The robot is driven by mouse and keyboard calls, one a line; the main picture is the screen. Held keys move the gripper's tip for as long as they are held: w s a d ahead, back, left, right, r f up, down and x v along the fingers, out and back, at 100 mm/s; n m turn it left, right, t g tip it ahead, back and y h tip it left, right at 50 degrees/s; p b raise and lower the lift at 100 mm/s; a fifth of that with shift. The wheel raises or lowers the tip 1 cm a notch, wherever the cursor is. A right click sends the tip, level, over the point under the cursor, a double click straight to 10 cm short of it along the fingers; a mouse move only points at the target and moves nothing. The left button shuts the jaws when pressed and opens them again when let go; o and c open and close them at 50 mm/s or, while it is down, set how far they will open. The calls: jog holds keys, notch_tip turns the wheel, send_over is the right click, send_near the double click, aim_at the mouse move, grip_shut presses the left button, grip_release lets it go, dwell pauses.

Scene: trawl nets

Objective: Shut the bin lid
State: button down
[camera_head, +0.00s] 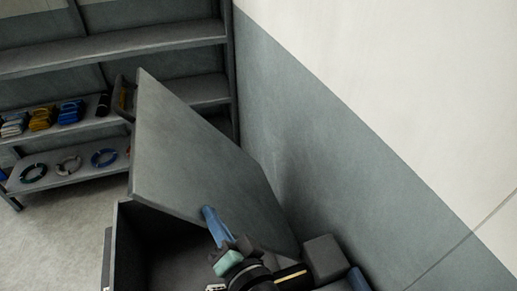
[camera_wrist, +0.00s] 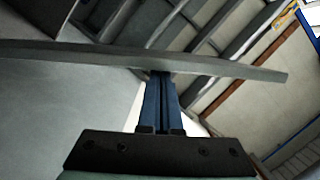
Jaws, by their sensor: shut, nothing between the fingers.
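The bin (camera_head: 124,245) is a dark grey box at the bottom of the head view, with part of its dark inside showing. Its lid (camera_head: 185,150) is a large flat grey panel, raised and tilted, well open above the bin. In the wrist view the lid's edge (camera_wrist: 225,67) runs across the picture. My gripper (camera_head: 207,211) has blue fingers, shut and empty, in front of the lid's lower part in the head view. In the wrist view the fingertips (camera_wrist: 161,76) reach the lid's edge; I cannot tell whether they touch it.
A grey wall (camera_head: 300,130) stands close on the right, behind the lid. Shelves (camera_head: 110,48) at the back left hold coloured bundles and rope coils (camera_head: 69,165). A grey block (camera_head: 323,258) shows right of the bin. The floor (camera_head: 60,225) at left is clear.

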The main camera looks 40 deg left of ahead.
jog(key=s+a+f+n+b, duration=0.2)
jog(key=s+f+b, duration=0.3)
jog(key=f, duration=0.3)
jog(key=s+a+f+n+t+h+b, duration=0.1)
jog(key=s+a+f+b, duration=0.3)
jog(key=f, duration=0.4)
jog(key=s+a+f+n+h+b, duration=0.1)
jog(key=s+a+f+n+b, duration=0.2)
jog(key=s+f+b, duration=0.3)
notch_tip(320, 180, down, 2)
jog(key=shift+a+f+n+t+b, duration=0.2)
jog(key=shift+n+t+b, duration=0.1)
jog(key=shift+b, duration=0.9)
jog(key=shift+s, duration=0.1)
